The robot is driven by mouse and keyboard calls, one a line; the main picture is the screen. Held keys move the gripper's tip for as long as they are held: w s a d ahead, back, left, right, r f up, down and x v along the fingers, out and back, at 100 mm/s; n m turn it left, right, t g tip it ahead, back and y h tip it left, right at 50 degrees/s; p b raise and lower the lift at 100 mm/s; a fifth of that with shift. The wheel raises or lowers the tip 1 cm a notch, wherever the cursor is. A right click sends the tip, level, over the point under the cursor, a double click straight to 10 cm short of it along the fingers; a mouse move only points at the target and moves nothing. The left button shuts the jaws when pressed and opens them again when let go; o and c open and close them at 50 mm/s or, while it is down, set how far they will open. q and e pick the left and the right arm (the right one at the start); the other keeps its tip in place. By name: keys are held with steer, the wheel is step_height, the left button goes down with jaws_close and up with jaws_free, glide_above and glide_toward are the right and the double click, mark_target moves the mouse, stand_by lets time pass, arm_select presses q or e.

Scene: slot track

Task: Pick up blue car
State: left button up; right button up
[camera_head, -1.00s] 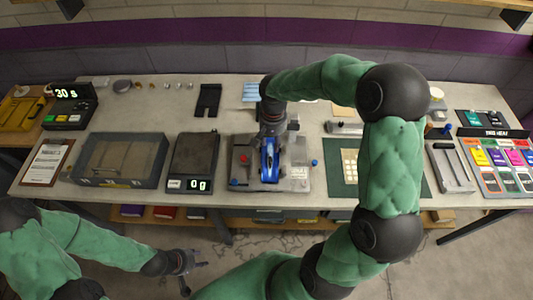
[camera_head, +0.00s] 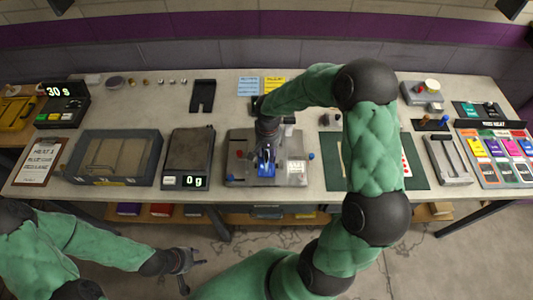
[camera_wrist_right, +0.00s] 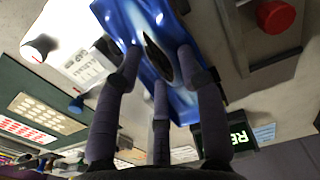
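The blue car (camera_head: 266,183) sits on a grey fixture (camera_head: 240,173) in the middle of the table, partly hidden under my right gripper. My right gripper (camera_head: 265,158) is pointing down right over it. In the right wrist view the car (camera_wrist_right: 136,25) is close up, with a dark cockpit. The right fingers (camera_wrist_right: 158,62) are spread apart in front of and beside its body; I see no clear closed grip. My left gripper (camera_head: 190,270) hangs in front of the table, over the floor, with its fingers apart and empty.
The fixture carries a red button (camera_head: 240,154) and a blue knob (camera_head: 311,156). A scale (camera_head: 188,155) reading 0 g and a grey tray (camera_head: 115,183) stand to its left. A green mat (camera_head: 415,165) lies to the right, partly behind my right arm.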

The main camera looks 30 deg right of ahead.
steer(key=shift+c, duration=0.3)
jaws_close()
steer(key=shift+r, duration=0.1)
